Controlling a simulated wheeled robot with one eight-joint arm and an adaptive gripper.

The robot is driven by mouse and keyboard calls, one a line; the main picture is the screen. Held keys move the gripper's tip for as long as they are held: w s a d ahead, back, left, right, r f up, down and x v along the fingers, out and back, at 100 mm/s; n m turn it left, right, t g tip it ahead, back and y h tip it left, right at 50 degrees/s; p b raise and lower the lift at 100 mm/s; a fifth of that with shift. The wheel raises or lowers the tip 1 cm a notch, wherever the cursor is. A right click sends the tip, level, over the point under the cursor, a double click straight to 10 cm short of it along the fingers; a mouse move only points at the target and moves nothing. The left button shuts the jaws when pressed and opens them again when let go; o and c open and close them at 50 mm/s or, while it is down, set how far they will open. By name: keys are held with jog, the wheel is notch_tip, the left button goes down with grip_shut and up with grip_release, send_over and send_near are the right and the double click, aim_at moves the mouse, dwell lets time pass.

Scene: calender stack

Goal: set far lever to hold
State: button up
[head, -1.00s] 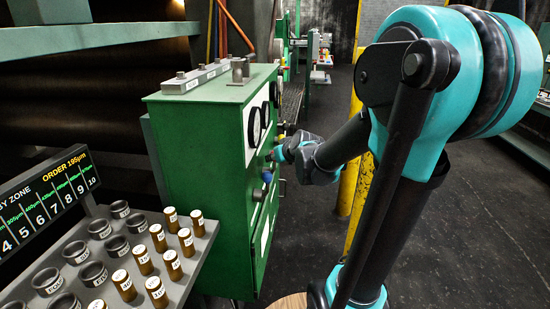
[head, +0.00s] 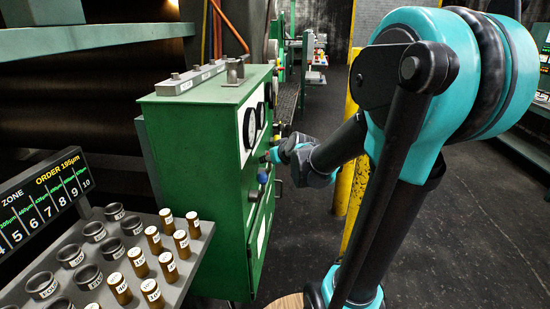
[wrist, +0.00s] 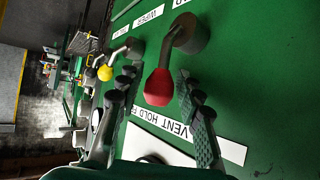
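In the wrist view a lever with a red knob (wrist: 158,87) stands out from the green panel on a bent metal arm. My gripper (wrist: 157,78) is open, with one dark finger on each side of the red knob; I cannot tell whether either touches it. A second lever with a yellow knob (wrist: 105,73) is farther off, left of my fingers. A label reading "VENT HOLD" (wrist: 178,124) lies below the red knob, partly hidden by a finger. In the head view my gripper (head: 275,154) is at the cabinet's front face, beside small knobs, one blue (head: 262,177).
The green cabinet (head: 195,165) carries round gauges (head: 250,127) and a top rail with labelled posts. A tray (head: 70,255) of labelled brown cylinders and dark cups stands front left. A yellow post (head: 345,185) is behind my arm. Dark floor (head: 460,240) is open at right.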

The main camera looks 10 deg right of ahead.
jog(key=v, duration=1.1)
jog(key=shift+s+r, duration=0.2)
jog(key=shift+s, duration=0.15)
jog(key=s+d+f+m+g+h, duration=0.1)
jog(key=s+f+g, duration=0.2)
jog(key=s+f, duration=0.5)
jog(key=s+d+f+m+g+h, duration=0.1)
jog(key=s+f+m+g+h, duration=0.1)
jog(key=s+f, duration=0.6)
notch_tip(320, 180, down, 6)
jog(key=shift+s+d+f+g, duration=0.25)
jog(key=shift+d+g, duration=0.1)
jog(key=shift+g, duration=0.55)
